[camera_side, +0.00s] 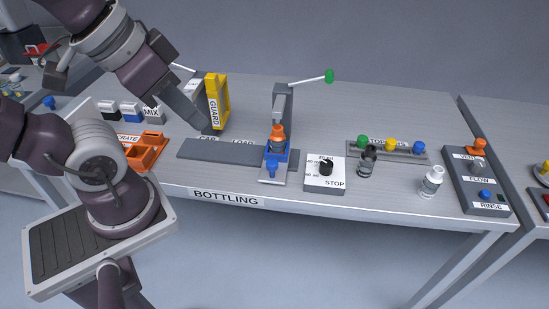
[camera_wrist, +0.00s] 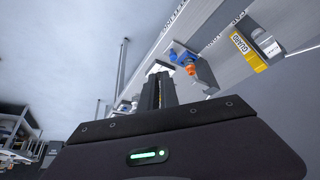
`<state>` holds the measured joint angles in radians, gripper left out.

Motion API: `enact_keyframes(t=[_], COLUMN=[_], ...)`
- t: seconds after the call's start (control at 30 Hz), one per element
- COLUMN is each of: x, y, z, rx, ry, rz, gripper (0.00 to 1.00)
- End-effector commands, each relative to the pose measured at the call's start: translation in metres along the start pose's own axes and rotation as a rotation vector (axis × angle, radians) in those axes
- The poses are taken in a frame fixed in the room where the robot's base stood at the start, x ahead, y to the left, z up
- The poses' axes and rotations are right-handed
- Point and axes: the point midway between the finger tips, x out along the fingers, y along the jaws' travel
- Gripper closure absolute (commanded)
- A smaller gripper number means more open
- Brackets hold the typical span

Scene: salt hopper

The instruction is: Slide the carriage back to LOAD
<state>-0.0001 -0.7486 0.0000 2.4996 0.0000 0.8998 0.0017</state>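The blue carriage (camera_side: 272,163) sits at the right end of the grey track (camera_side: 220,151), under the lever press (camera_side: 281,101). An orange piece (camera_side: 278,134) stands upright on it. The LOAD label (camera_side: 243,142) lies left of the carriage, and the CAP label (camera_side: 208,139) further left. The carriage also shows in the wrist view (camera_wrist: 181,51), beyond my fingers. My gripper (camera_side: 200,122) is up and left of the carriage, by the yellow guard (camera_side: 222,103), apart from the carriage. Its dark fingers (camera_wrist: 160,84) look close together; any gap is unclear.
An orange crate (camera_side: 146,151) lies left of the track. The green-knobbed lever (camera_side: 329,76) reaches right.

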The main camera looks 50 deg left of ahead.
Motion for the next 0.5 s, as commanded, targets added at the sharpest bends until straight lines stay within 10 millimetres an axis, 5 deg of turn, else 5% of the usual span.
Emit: enact_keyframes(t=[0.03, 0.17, 0.33, 0.5], x=[0.002, 0.023, 0.098, 0.181], y=[0.000, -0.005, -0.020, -0.036], z=[-0.003, -0.029, -0.076, -0.088], rx=[0.011, 0.136, 0.433, 0.670], ry=[-0.009, -0.100, -0.290, -0.421], rz=[-0.002, -0.006, 0.042, 0.140], gripper=[0.82, 0.57, 0.52, 0.52])
